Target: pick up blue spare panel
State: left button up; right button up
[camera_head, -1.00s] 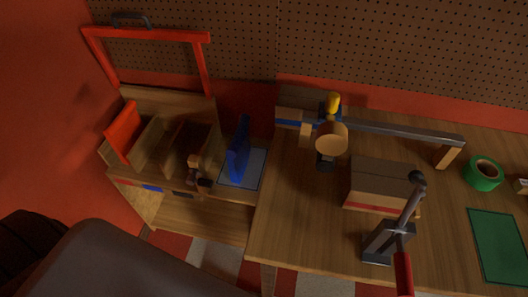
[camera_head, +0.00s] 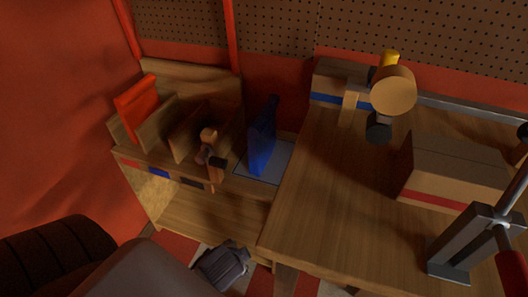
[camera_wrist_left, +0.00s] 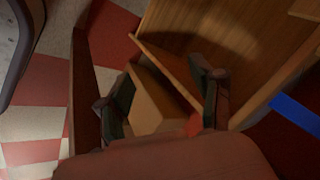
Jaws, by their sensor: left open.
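The blue panel (camera_head: 262,138) stands upright on a flat grey-blue pad (camera_head: 278,168), at the right end of the wooden shelf unit in the head view. It is not clearly visible in the left wrist view. My left gripper (camera_wrist_left: 165,97) is open in the left wrist view, its two dark fingers spread with nothing held between them. Wooden furniture and the checkered floor show beyond the fingers. In the head view a dark grey part (camera_head: 222,265), apparently of my left arm, is low in front of the shelf, well below and apart from the blue panel. My right gripper is not visible.
A red panel (camera_head: 137,108) stands in a wooden slot at the left. A small brown and black object (camera_head: 209,155) is left of the blue panel. The workbench (camera_head: 330,215) at right holds a cardboard box (camera_head: 455,170) and a lever tool (camera_head: 475,240).

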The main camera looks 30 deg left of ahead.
pick_arm(q)
jog(key=w+a+r+m+t+y+b, duration=0.1)
jog(key=w+a+r+m+t+y, duration=0.2)
jog(key=w+a+r+m, duration=0.25)
jog(key=m+t+h, duration=0.1)
jog(key=m+t, duration=0.8)
jog(key=m, duration=1.3)
send_near(252, 160)
jog(key=w, duration=0.2)
jog(key=b+x, duration=0.1)
jog(key=x, duration=0.6)
jog(key=shift+w+a+r, duration=0.1)
jog(key=shift+w+a, duration=0.15)
jog(key=shift+w+a+h, duration=0.15)
jog(key=shift+w+h, duration=0.15)
jog(key=shift+w, duration=0.6)
jog(key=x, duration=0.3)
jog(key=shift+w+r, duration=0.1)
jog(key=shift+w, duration=0.3)
jog(key=shift+w+b, duration=0.3)
jog(key=shift+w, duration=0.15)
jog(key=shift+r, duration=0.1)
grip_shut()
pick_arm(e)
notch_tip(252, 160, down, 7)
